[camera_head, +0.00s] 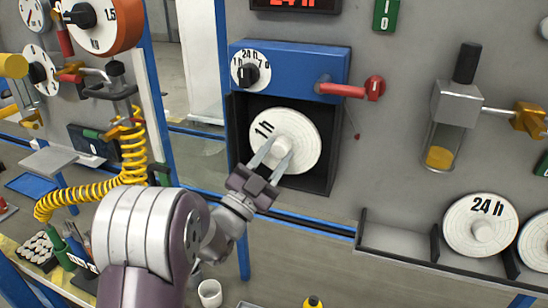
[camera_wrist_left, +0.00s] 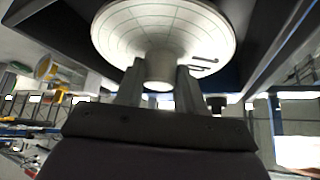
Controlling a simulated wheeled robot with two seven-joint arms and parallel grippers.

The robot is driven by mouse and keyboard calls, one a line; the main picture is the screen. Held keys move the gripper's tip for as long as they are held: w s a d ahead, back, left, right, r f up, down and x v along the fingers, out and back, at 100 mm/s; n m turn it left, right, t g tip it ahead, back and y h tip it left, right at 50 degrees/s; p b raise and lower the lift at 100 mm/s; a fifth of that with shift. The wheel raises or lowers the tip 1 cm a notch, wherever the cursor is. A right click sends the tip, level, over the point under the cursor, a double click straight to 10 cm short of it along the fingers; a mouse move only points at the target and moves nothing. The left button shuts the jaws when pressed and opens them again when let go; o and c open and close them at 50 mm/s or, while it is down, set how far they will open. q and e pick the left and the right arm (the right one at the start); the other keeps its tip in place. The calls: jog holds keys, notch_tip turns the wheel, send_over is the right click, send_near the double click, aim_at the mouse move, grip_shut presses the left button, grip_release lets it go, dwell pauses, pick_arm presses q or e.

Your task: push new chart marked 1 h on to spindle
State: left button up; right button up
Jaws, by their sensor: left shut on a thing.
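The round white chart marked 1 h (camera_head: 301,131) is in the black recess of the blue recorder (camera_head: 310,65), its face outward. My left gripper (camera_head: 273,157) is shut on the chart's central knob. In the left wrist view the two fingers (camera_wrist_left: 159,90) stand on either side of the knob, and the chart (camera_wrist_left: 165,22) fills the top of the picture. The spindle is hidden behind the chart, so I cannot tell how far the chart sits on it. My right gripper is not in view.
A chart marked 24 h (camera_head: 480,225) stands in a grey rack (camera_head: 398,240) at the lower right, with another chart beside it. A red lever (camera_head: 345,90) sticks out above the recess. A yellow coiled hose (camera_head: 95,190) hangs at the left.

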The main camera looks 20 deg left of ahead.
aim_at(280, 147)
pick_arm(q)
jog(key=shift+w+a+b, duration=0.15)
jog(key=shift+w+b, duration=0.7)
jog(key=shift+w, duration=1.1)
jog(key=o, duration=1.1)
jog(key=shift+o, duration=0.3)
